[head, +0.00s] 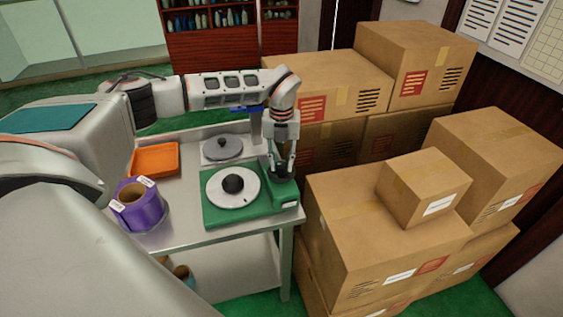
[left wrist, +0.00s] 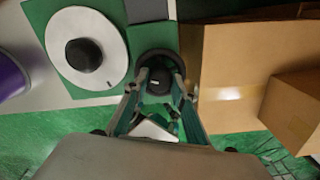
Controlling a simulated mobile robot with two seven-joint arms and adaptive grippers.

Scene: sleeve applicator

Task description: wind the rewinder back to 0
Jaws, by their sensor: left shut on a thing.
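The rewinder has a green base (head: 222,216) on the metal table. A white disc (head: 214,187) with a black hub (head: 233,184) lies flat on its left part. A raised green housing (head: 286,190) stands at its right end. My left gripper (head: 281,163) points down over this housing. In the left wrist view its fingers (left wrist: 160,86) are shut on a round black knob (left wrist: 157,73) with a small white mark. The knob is largely hidden behind the fingers in the head view. No readable scale shows. My right gripper is in neither view.
A grey round plate (head: 222,147) is behind the rewinder. An orange tray (head: 155,159) and a purple roll (head: 139,206) are at the left. Cardboard boxes (head: 350,210) crowd close to the table's right side.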

